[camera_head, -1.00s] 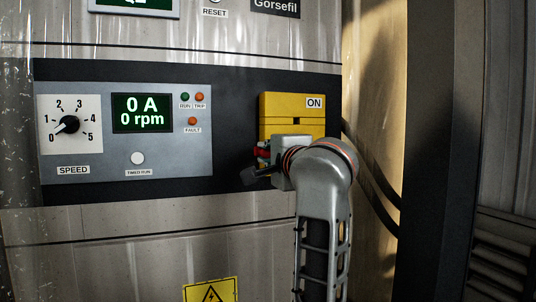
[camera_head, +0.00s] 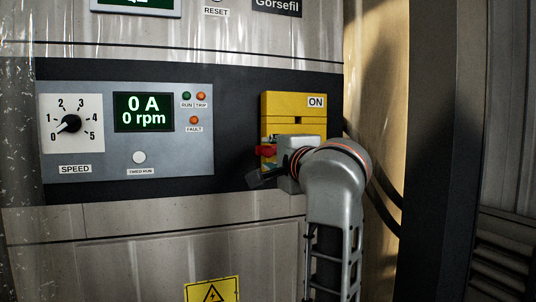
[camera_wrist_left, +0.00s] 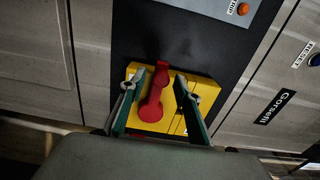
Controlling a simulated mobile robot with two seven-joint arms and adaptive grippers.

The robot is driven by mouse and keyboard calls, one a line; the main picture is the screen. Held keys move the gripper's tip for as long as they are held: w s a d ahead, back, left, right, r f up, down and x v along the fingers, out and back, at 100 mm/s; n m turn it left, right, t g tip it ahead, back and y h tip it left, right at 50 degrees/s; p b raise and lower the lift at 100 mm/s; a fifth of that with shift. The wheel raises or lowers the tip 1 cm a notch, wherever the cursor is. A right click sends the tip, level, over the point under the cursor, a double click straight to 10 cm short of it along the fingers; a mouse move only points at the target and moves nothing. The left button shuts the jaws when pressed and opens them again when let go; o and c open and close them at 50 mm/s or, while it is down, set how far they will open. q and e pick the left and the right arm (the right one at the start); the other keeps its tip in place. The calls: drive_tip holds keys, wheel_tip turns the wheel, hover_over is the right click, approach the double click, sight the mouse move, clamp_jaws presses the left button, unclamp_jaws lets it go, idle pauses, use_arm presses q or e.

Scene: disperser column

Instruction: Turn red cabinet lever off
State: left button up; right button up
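The yellow switch box (camera_head: 292,104) with an "ON" label is on the dark panel strip, and its lower part is behind my left gripper. The red lever (camera_head: 265,151) shows only as a small piece there. In the left wrist view the red lever (camera_wrist_left: 152,103) shows almost whole on the yellow box (camera_wrist_left: 203,85). My left gripper (camera_head: 258,179) is at the box's lower left. In the left wrist view its fingers (camera_wrist_left: 159,76) are apart, one on each side of the lever, with gaps visible. Whether either finger touches the lever is unclear. My right gripper is not in view.
Left of the box is a control panel (camera_head: 180,155) with a speed dial (camera_head: 70,124) and a display (camera_head: 143,112) reading 0 A, 0 rpm. A dark upright post (camera_head: 437,150) stands to the right. Dark cables (camera_head: 385,200) run down behind my arm.

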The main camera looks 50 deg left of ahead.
use_arm(q)
drive_tip(key=v, duration=0.9)
drive_tip(key=shift+d, duration=0.3)
drive_tip(key=shift+s, duration=0.1)
